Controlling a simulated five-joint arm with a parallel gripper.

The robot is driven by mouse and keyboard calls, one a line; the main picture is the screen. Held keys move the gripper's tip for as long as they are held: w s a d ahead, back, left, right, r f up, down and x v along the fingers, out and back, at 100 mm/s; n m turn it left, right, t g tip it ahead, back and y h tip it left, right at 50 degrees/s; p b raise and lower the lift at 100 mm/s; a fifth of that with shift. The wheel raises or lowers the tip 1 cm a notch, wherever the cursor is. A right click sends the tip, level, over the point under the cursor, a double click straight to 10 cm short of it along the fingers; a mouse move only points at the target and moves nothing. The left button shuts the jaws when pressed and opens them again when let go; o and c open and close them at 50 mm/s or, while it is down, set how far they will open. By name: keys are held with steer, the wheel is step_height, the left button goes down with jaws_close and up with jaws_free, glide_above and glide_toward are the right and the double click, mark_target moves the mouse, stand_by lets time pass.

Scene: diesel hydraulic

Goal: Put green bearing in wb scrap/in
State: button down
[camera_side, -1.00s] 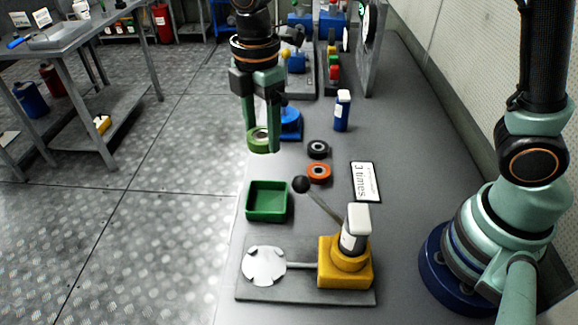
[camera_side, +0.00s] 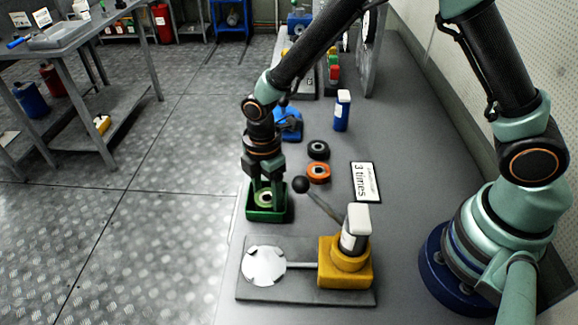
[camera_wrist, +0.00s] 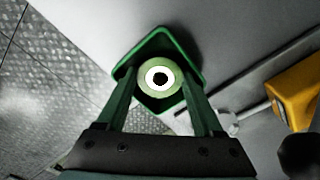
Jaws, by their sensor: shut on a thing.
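The green bearing (camera_side: 265,198) is a light green ring held between the fingers of my gripper (camera_side: 266,196). It is over or inside the green bin (camera_side: 252,214), a small open square box on the bench; its exact height above the bin floor I cannot tell. In the wrist view the green bearing (camera_wrist: 160,77) shows a white inner ring with a dark hole, between the two fingertips of my gripper (camera_wrist: 160,85). The rim of the green bin (camera_wrist: 195,62) surrounds it there. My fingers hide part of the bin's inside.
A yellow-based device (camera_side: 345,268) with a white-capped bottle and a black-knobbed lever stands in front of the bin. An orange bearing (camera_side: 318,173) and a black bearing (camera_side: 318,150) lie to the right.

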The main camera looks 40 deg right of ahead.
mark_target(266, 197)
steer(key=shift+f, duration=0.15)
steer(key=shift+c, duration=1.5)
jaws_free()
step_height(266, 197, up, 12)
steer(key=f, duration=0.1)
steer(key=s+d+r+m+t, duration=0.2)
steer(key=s+d+r+m, duration=0.2)
steer(key=d+r+m, duration=0.2)
steer(key=s+d+r+m+t, duration=0.3)
steer(key=d+r+m, duration=0.4)
steer(key=d+m, duration=0.4)
steer(key=shift+s+d+m+t, duration=0.15)
steer(key=shift+s+m+t, duration=0.15)
steer(key=shift+s+m, duration=0.35)
steer(key=shift+s, duration=0.15)
